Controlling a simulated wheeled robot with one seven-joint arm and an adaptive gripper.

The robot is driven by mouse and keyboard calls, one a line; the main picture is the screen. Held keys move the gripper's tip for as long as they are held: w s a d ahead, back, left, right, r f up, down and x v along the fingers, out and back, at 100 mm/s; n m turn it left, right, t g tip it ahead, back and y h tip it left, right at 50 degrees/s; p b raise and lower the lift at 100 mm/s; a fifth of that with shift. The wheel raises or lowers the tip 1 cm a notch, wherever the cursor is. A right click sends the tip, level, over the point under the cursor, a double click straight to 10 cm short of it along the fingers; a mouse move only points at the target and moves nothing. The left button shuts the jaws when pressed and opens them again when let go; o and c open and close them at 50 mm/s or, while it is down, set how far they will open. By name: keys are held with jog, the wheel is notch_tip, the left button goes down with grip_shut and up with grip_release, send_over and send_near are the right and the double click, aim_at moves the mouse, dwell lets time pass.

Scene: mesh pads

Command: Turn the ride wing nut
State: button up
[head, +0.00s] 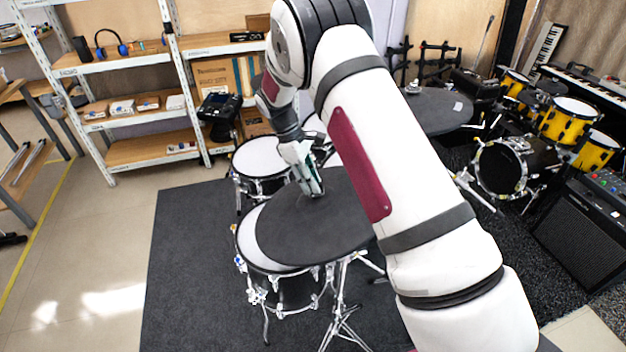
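A large dark round cymbal pad (310,232), which I take to be the ride, sits on a chrome stand over the near drum. My gripper (314,193) points down at the upper middle of this pad, its fingertips at or just above the surface. The wing nut cannot be made out; the spot at the fingertips is small and covered by the fingers. Whether the fingers are apart or closed on something cannot be told. My white arm crosses in front of the pad's right edge.
A white-headed drum (260,157) stands behind the pad. Another dark cymbal pad (440,110) is at the back right, partly behind my arm. Chrome stand legs (342,325) spread below. A yellow drum kit (566,120) and an amplifier (578,238) stand right. The left floor is clear.

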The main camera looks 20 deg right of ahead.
jog(key=shift+f, duration=0.1)
jog(key=shift+c, duration=0.6)
grip_shut()
jog(key=shift+m, duration=0.3)
